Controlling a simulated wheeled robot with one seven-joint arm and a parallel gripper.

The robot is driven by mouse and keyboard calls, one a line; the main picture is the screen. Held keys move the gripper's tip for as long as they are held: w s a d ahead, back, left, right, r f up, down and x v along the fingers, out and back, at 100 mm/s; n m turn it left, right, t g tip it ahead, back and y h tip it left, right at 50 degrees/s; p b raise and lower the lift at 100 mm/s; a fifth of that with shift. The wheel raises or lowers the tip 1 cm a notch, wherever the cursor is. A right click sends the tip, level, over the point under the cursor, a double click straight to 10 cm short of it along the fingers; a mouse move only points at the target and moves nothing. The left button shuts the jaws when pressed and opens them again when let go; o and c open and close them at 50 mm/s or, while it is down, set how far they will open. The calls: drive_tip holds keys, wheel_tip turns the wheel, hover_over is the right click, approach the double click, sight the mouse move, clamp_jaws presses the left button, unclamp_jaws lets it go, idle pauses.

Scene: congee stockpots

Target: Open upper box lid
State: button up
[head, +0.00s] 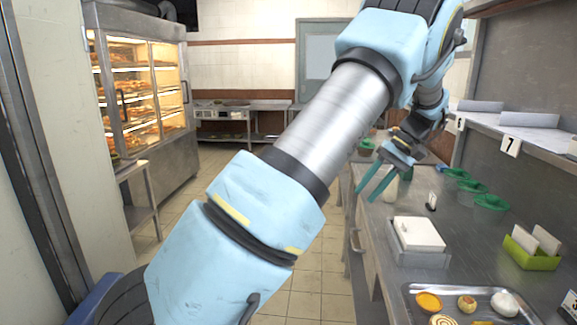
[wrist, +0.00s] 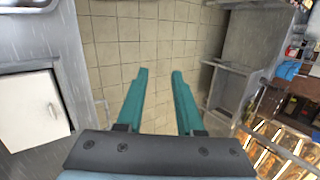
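A box (head: 418,255) with a grey body and a flat white lid (head: 419,233) stands on the steel counter. The lid lies flat and looks closed. In the wrist view the white lid (wrist: 28,112) is at the left edge, partly cut off. My gripper (head: 365,194) is above and behind the box in the head view, near the counter's left edge, apart from it. In the wrist view my gripper (wrist: 160,72) has its two teal fingers spread with only floor tiles between them. I see no second box clearly.
A metal tray (head: 408,291) with food sits at the counter's front. A green holder (head: 532,257) with white cards stands to the right, green bowls (head: 491,202) further back. A wall shelf (head: 540,143) overhangs the right. A lit food cabinet (head: 150,90) stands left; floor between is clear.

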drive_tip(key=s+a+f+h, duration=0.2)
drive_tip(key=a+h, duration=0.2)
drive_tip(key=a, duration=1)
drive_tip(key=s+a+f+t+h, duration=0.2)
drive_tip(key=s+a+h, duration=0.1)
drive_tip(key=s+a, duration=0.9)
drive_tip(key=shift+a+f, duration=0.15)
drive_tip(key=shift+a, duration=0.2)
